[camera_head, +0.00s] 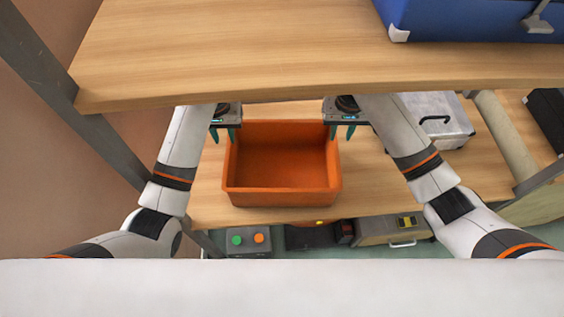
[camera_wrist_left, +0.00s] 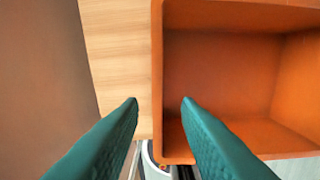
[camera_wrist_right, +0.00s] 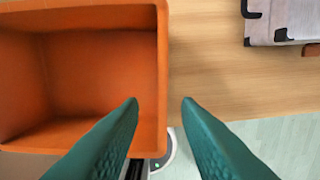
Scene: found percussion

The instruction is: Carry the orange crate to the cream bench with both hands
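The orange crate (camera_head: 281,196) sits upright and empty on a wooden shelf, below a higher shelf board. My left gripper (camera_head: 223,134) is at the crate's left wall. In the left wrist view the crate's wall (camera_wrist_left: 157,80) lies between the open fingers (camera_wrist_left: 160,103), one outside and one over the inside. My right gripper (camera_head: 341,133) is at the right wall. In the right wrist view that wall (camera_wrist_right: 162,80) lies between the open fingers (camera_wrist_right: 160,103). Neither gripper visibly pinches the wall. I cannot make out the cream bench for certain.
The upper shelf board (camera_head: 250,50) hangs above both grippers and carries a blue case (camera_head: 470,20). A silver case (camera_head: 432,118) stands right of the crate. A grey post (camera_head: 75,95) is at the left. A box with green and orange buttons (camera_head: 248,241) is lower down.

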